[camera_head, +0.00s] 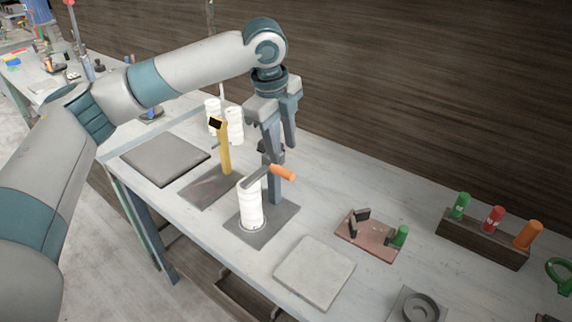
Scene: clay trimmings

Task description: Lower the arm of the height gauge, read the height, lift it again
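The height gauge stands mid-bench with a blue-grey column (274,188) on a dark base plate (277,224). Its arm (258,177) carries an orange handle (282,173) and sits at the top of a white ribbed cylinder (250,207); I cannot tell whether they touch. My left gripper (282,148) points down from above at the column's upper end, above the orange handle. Its two fingers are apart, with a gap between them. The fingers hide part of the column's top, and contact is unclear. My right gripper is out of view.
A yellow post (223,150) with a black top piece stands left on its own plate, before white cylinders (234,125). A pale slab (314,272), a pinkish fixture (368,240) and a rack (482,242) of coloured-handled tools lie right. A wooden wall (440,90) closes the back.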

